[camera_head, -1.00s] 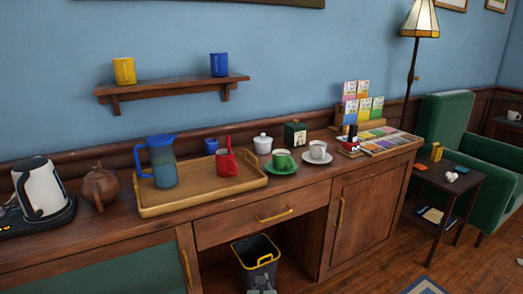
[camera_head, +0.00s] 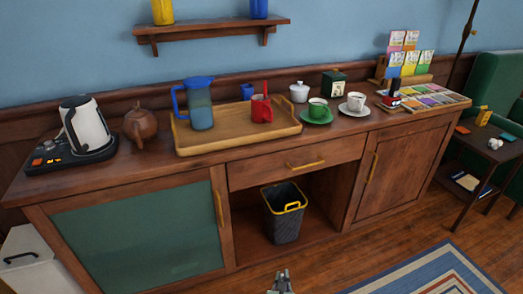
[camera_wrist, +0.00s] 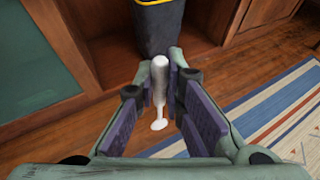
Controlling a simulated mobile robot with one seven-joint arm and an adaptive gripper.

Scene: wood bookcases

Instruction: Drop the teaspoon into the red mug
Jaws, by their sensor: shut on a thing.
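The red mug (camera_head: 262,112) stands on the wooden tray (camera_head: 215,143) on the sideboard, with a thin red upright piece rising above its rim. My gripper (camera_head: 281,280) shows at the bottom edge of the head view, low in front of the sideboard and well away from the mug. In the wrist view my gripper (camera_wrist: 164,90) is shut on a slim white piece, which looks like the teaspoon (camera_wrist: 159,80). Its thick end points away from me and a small rounded end lies nearer. The mug is not in the wrist view.
A blue-lidded pitcher (camera_head: 199,106) and a small blue cup (camera_head: 247,91) share the tray. A green cup (camera_head: 318,108) and white cup (camera_head: 356,101) on saucers stand to its right. A kettle (camera_head: 88,126) and teapot (camera_head: 141,124) stand left. A bin (camera_head: 284,217) stands below.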

